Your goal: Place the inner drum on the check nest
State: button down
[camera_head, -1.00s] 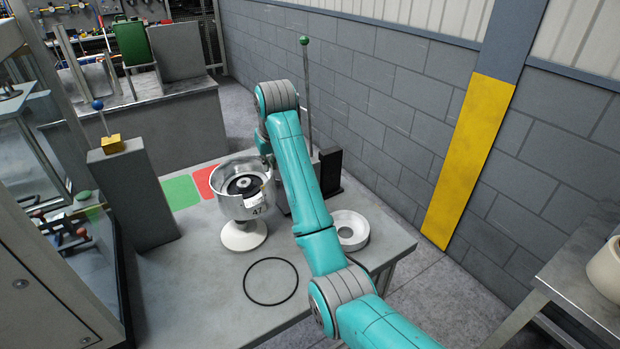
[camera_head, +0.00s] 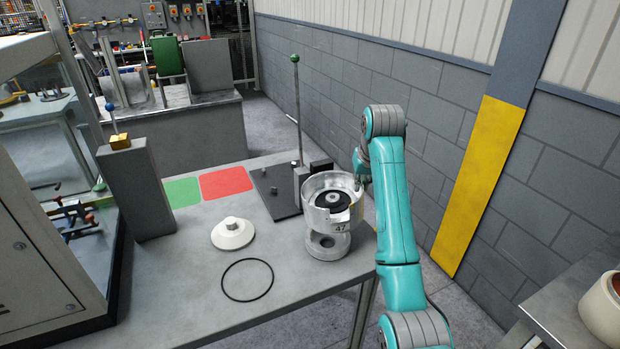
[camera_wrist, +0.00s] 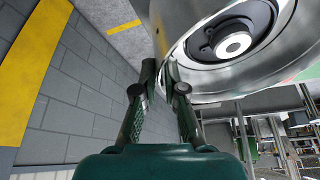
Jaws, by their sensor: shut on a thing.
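The inner drum (camera_head: 322,217) is a silver metal bowl with a dark hub inside and a tag reading 47. It also shows large in the wrist view (camera_wrist: 210,65). My gripper (camera_head: 362,172) is shut on the right side of its rim; in the wrist view the two fingers (camera_wrist: 165,85) pinch the wall. The drum is upright over a white ring-shaped nest (camera_head: 328,252), whose central hole shows below it. The drum hides the nest's rear; I cannot tell whether they touch. Which white support is the check nest is not marked.
A white conical stand (camera_head: 232,235) is empty to the left. A thin black ring (camera_head: 247,279) lies in front of it. Behind the drum are a dark plate (camera_head: 275,193) and a tall green-knobbed lever (camera_head: 298,110). Green (camera_head: 182,192) and red (camera_head: 226,183) patches mark the table.

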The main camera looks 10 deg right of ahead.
aim_at(284, 178)
jog(key=i+j+z, duration=0.45)
jog(key=i+j, duration=0.15)
jog(key=j, duration=0.2)
jog(key=i+j+z, duration=0.1)
jog(key=j, duration=0.3)
jog(key=i, duration=0.1)
